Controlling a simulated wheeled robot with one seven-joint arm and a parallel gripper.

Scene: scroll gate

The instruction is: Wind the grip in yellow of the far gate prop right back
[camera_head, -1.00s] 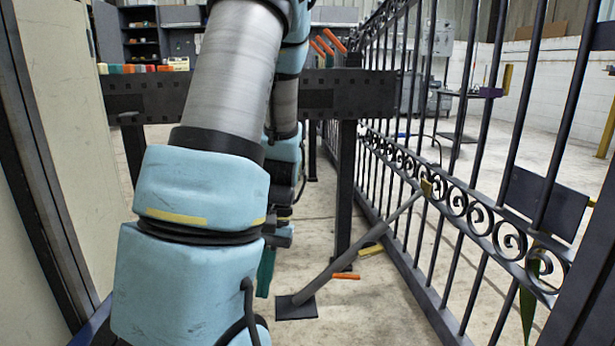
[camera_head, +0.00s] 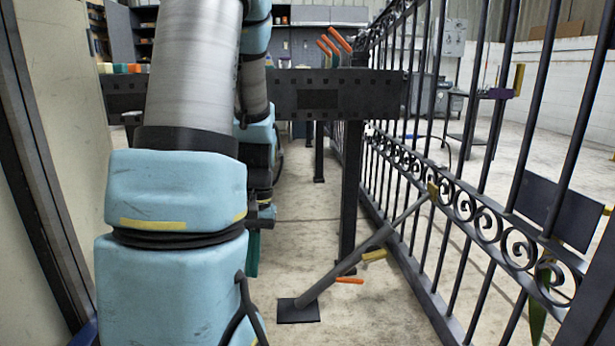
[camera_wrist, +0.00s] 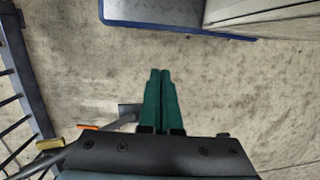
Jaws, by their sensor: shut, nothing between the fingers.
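A grey gate prop (camera_head: 345,266) slants from a square foot plate on the floor up to the scrolled gate (camera_head: 455,195). A yellow grip (camera_head: 374,255) sticks out low on the prop's right side, and an orange handle (camera_head: 349,280) sits just below it. In the wrist view, the yellow grip (camera_wrist: 50,144) is at the lower left, with the orange handle (camera_wrist: 88,127) beside it, partly behind my gripper's body. My gripper (camera_wrist: 160,72) has green fingers, shut and empty, pointing over bare floor. In the head view its fingers (camera_head: 252,262) hang left of the prop, apart from it.
A dark post and beam (camera_head: 335,95) with orange-handled levers stand behind the prop. A pale cabinet (camera_wrist: 265,12) and a blue-edged base (camera_wrist: 180,18) are at the top of the wrist view. Floor between my arm and the gate is otherwise clear.

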